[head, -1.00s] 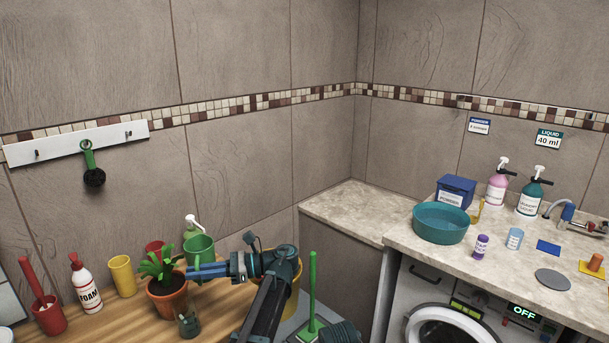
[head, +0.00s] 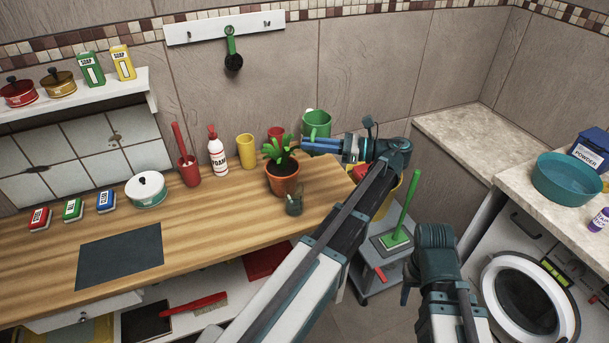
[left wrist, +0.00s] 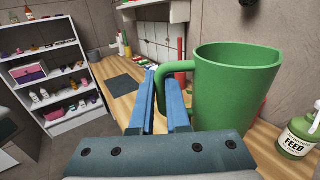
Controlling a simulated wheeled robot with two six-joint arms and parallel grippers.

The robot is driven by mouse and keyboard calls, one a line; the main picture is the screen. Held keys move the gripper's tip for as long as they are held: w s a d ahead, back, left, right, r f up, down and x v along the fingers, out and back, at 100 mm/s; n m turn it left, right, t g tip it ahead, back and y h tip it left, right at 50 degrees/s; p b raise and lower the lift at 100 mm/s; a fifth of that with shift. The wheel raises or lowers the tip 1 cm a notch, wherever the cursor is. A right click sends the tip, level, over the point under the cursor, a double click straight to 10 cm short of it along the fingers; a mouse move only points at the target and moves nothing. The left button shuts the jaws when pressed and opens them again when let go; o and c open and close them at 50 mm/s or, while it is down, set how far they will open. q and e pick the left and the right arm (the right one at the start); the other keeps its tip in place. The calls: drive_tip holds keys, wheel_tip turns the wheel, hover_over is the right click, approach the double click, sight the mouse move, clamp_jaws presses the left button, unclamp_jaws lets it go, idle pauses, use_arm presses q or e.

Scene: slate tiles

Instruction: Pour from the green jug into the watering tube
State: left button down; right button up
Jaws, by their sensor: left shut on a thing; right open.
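The green jug (head: 317,124) is upright at the right end of the wooden counter, behind and right of the potted plant. My left gripper (head: 306,145) is shut on its handle; in the left wrist view the blue fingers (left wrist: 165,95) close around the handle of the jug (left wrist: 235,90). The jug's contents are hidden. A small clear greenish tube-like vessel (head: 294,203), apparently the watering tube, stands at the front of the plant's terracotta pot (head: 284,183). My right gripper (head: 436,238) is low at the right, open; its fingers barely show.
A yellow cup (head: 246,151), a foam bottle (head: 217,157) and a red holder (head: 189,171) stand left of the plant. A feed bottle (left wrist: 298,135) is beside the jug. A grey cart (head: 385,262) with a green-handled tool is right of the counter. The counter's front is mostly clear.

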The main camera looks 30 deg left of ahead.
use_arm(q)
wheel_tip(320, 180, down, 8)
drive_tip(key=s+a+b, duration=0.1)
drive_tip(key=s+b, duration=0.1)
drive_tip(key=b, duration=0.6)
drive_tip(key=shift+a, duration=0.2)
drive_tip(key=shift+r, duration=0.1)
drive_tip(key=shift+w+d+r+n+t+h+p, duration=0.15)
drive_tip(key=shift+n+h+p, duration=0.25)
drive_tip(key=shift+p, duration=0.5)
drive_tip(key=shift+w+r+n+t+h+p, duration=0.15)
drive_tip(key=shift+n+t+h+p, duration=0.2)
drive_tip(key=shift+p, duration=0.55)
drive_tip(key=shift+n+t+h, duration=0.3)
drive_tip(key=shift+n+h, duration=0.45)
drive_tip(key=shift+w+d+f+b, duration=0.15)
drive_tip(key=shift+f+b, duration=0.2)
drive_tip(key=shift+f, duration=0.8)
drive_tip(key=shift+w+f+b, duration=0.15)
drive_tip(key=shift+f+b, duration=0.2)
drive_tip(key=shift+f, duration=0.8)
drive_tip(key=shift+w+d+f+n+t+h, duration=0.1)
drive_tip(key=shift+f+n+t+h, duration=0.15)
drive_tip(key=shift+f, duration=0.25)
drive_tip(key=shift+w+d+f+n+t+h, duration=0.15)
drive_tip(key=shift+f+h, duration=0.1)
drive_tip(key=shift+f, duration=0.25)
drive_tip(key=shift+w+f+n+t+h+p, duration=0.25)
drive_tip(key=shift+f+n+t+h+p, duration=0.45)
drive_tip(key=shift+p, duration=0.1)
